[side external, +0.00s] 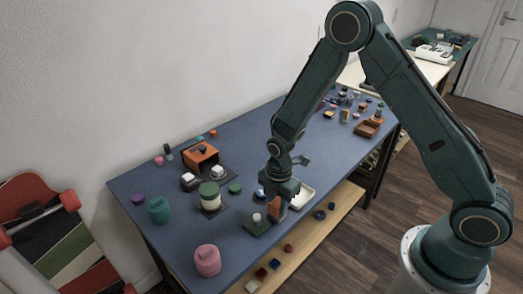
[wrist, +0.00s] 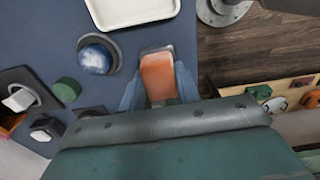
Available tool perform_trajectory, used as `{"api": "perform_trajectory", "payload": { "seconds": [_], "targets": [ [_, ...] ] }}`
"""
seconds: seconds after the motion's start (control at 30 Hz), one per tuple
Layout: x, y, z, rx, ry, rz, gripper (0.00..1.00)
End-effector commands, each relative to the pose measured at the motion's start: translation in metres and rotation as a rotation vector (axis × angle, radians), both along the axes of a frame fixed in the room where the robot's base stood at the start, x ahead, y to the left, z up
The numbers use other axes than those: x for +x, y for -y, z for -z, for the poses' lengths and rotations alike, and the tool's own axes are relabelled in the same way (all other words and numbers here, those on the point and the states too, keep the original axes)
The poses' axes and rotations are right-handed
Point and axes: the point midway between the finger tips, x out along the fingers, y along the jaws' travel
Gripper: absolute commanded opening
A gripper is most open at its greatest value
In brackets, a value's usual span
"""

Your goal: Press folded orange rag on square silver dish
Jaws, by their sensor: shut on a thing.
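The folded orange rag (wrist: 158,76) is between the jaws of my gripper (wrist: 158,92) in the wrist view. My gripper is shut on it. In the side view my gripper (side external: 277,203) points down near the front edge of the blue table, with the orange rag (side external: 274,209) below it. A pale, shallow dish with rounded corners (side external: 307,193), which looks like the square silver dish, lies just right of my gripper. In the wrist view the dish (wrist: 131,11) is at the top, cut off by the frame edge, and apart from the rag. Part of it is hidden by my gripper in the side view.
A blue-and-white ball in a dark holder (wrist: 97,55) sits beside the rag. A lower shelf (side external: 322,226) holds small items.

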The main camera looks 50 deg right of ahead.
Motion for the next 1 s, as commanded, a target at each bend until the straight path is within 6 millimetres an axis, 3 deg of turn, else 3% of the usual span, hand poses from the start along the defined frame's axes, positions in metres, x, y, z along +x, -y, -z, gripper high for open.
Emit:
{"api": "perform_trajectory", "payload": {
  "seconds": [1.0],
  "targets": [
    [0.0004, 0.0000, 0.0051, 0.000, 0.001, 0.000, 0.14]
  ]
}}
